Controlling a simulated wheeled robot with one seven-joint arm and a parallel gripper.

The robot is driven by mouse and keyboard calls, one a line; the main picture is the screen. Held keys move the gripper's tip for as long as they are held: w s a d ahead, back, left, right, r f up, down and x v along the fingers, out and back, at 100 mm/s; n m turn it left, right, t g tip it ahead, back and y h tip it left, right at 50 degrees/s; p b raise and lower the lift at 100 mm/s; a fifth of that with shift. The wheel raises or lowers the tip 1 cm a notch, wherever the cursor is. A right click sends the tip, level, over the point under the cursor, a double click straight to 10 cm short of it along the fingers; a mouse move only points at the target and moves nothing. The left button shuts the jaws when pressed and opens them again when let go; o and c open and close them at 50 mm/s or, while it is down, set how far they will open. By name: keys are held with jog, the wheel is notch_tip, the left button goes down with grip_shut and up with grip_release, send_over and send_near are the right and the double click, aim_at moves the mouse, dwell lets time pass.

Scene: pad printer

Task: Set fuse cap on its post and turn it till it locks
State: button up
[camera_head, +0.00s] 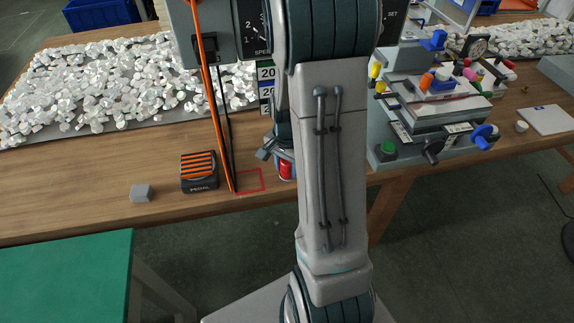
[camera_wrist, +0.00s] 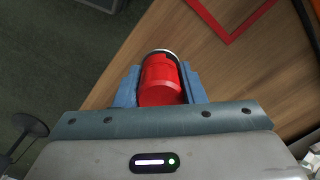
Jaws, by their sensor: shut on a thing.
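My gripper (camera_wrist: 160,88) is shut on a red cylinder (camera_wrist: 162,72) with a pale rim at its far end, its blue fingers on both sides. In the head view the red cylinder (camera_head: 286,170) shows beside my arm, near the table's front edge, partly hidden by my gripper (camera_head: 270,150). I cannot tell whether this cylinder is the fuse cap. I cannot make out a fuse post; my arm covers part of the machine. Whether the cylinder touches the table is unclear.
A red square outline (camera_head: 249,181) lies on the wooden table (camera_head: 90,190) just left of the cylinder. An orange-striped pedal (camera_head: 198,170) and a grey block (camera_head: 141,193) sit further left. Cables hang nearby. A fixture with coloured knobs (camera_head: 440,100) stands to the right.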

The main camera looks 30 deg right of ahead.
jog(key=shift+f, duration=0.15)
jog(key=o, duration=1.3)
notch_tip(320, 180, up, 14)
jog(key=shift+p, duration=0.7)
jog(key=s+a+r+n+t+p, duration=0.1)
jog(key=s+a+r+n, duration=0.2)
jog(key=s+a+n, duration=0.1)
jog(key=s+a+r+n+t+p, duration=0.1)
jog(key=s+a+r+n, duration=0.2)
jog(key=s+n, duration=0.1)
jog(key=s+a+r+n+p, duration=0.2)
jog(key=s+a+r+n, duration=0.1)
jog(key=s+a+n, duration=0.1)
jog(key=shift+a+r+t, duration=0.1)
jog(key=shift+a+t, duration=0.25)
jog(key=shift+t, duration=0.05)
